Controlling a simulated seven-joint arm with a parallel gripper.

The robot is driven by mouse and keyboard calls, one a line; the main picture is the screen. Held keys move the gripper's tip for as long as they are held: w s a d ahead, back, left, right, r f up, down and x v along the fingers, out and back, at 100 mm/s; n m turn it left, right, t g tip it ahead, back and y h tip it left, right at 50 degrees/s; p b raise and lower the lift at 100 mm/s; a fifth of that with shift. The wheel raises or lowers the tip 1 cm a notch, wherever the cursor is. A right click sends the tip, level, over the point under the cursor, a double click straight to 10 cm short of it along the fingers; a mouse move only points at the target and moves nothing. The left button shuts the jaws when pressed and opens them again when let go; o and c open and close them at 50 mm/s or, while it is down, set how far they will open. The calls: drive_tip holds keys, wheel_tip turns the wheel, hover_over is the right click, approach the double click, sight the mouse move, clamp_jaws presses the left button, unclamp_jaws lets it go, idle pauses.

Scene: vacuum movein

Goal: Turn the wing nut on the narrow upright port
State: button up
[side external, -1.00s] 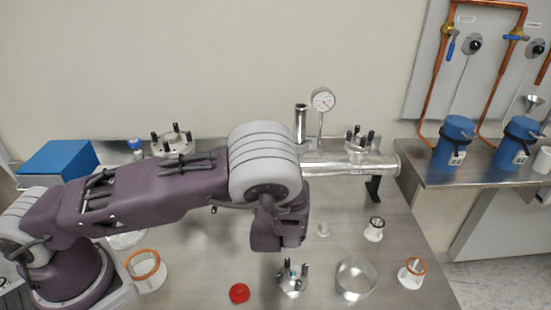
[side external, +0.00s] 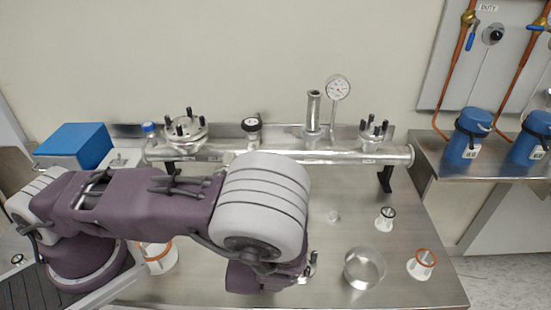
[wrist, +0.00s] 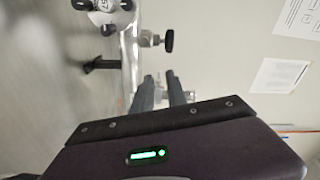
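The narrow upright port (side external: 313,112) is a slim metal tube standing on the horizontal pipe (side external: 290,152), left of the round gauge. I cannot make out its wing nut. The pipe in the wrist view (wrist: 130,50) runs up the picture beyond the fingertips. A side fitting with a black knob (wrist: 168,41) sticks out from it.
The gauge (side external: 338,88) and flanges with black posts (side external: 374,132) stand along the pipe. A clear glass dish (side external: 364,268), an orange-ringed white piece (side external: 422,263) and a small white piece (side external: 385,218) lie on the bench.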

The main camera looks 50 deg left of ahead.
sight(296, 138)
drive_tip(key=w+n, duration=0.4)
drive_tip(key=w+a+n, duration=0.1)
drive_tip(key=w+n, duration=0.3)
drive_tip(key=n, duration=0.1)
drive_tip(key=w+n, duration=0.4)
drive_tip(key=w, duration=0.1)
drive_tip(key=shift+a+r+n+g+y, duration=0.25)
drive_tip(key=shift+a+n+g+y, duration=0.05)
drive_tip(key=shift+a+y, duration=0.1)
drive_tip(key=shift+w+a, duration=0.2)
drive_tip(key=shift+w, duration=0.05)
drive_tip(key=shift+c, duration=0.4)
clamp_jaws()
